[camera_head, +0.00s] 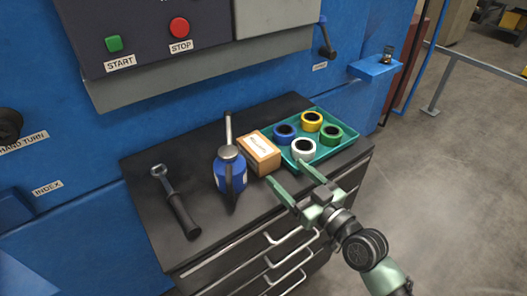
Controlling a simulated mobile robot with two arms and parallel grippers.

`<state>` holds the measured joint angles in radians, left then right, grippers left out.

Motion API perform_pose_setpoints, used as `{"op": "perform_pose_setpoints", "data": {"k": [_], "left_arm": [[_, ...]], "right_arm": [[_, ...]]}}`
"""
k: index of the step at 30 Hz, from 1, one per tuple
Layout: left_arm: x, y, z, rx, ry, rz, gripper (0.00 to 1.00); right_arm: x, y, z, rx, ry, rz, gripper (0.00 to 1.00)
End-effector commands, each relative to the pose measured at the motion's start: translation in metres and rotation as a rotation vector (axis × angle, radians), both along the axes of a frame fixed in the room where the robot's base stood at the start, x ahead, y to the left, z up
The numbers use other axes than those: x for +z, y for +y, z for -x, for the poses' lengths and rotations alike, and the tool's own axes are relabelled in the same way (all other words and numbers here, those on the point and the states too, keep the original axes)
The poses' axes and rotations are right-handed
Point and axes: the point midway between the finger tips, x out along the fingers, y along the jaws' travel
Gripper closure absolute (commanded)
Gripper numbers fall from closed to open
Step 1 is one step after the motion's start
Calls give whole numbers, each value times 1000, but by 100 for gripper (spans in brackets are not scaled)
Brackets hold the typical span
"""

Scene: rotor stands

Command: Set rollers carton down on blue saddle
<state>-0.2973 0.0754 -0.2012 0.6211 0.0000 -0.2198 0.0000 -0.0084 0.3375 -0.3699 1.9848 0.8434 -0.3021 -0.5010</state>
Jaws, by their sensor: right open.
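The rollers carton (261,152), a small brown cardboard box with a white label, lies on the dark cabinet top beside the teal tray. My right gripper (287,173) is open and empty, with its green fingertips just in front of the carton and near the tray's front edge. Whether a fingertip touches either is unclear. A blue ledge (366,70) juts from the machine at the upper right, with a small dark object (387,54) on it. I cannot tell whether this is the blue saddle. My left gripper is not in view.
The teal tray (347,147) holds blue, yellow, green and white rolls. A blue oil can (230,172) with an upright spout stands left of the carton. A black-handled tool (177,203) lies farther left. The blue machine wall stands behind, with bare cabinet top (145,175) at left.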

Motion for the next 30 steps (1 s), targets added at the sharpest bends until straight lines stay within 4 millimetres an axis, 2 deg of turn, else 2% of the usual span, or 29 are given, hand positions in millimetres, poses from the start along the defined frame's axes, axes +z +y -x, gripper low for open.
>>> {"op": "perform_pose_setpoints", "data": {"k": [3,11,19,29,30], "left_arm": [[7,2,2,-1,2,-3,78],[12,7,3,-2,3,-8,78],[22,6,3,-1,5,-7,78],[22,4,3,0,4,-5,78],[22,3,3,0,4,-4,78]], "right_arm": [[3,13,-18,-1,0,-2,25],[0,25,-35,0,2,1,25],[-2,50,-65,0,1,0,25],[-4,55,-72,0,2,1,25],[-4,55,-72,0,2,1,31]]}}
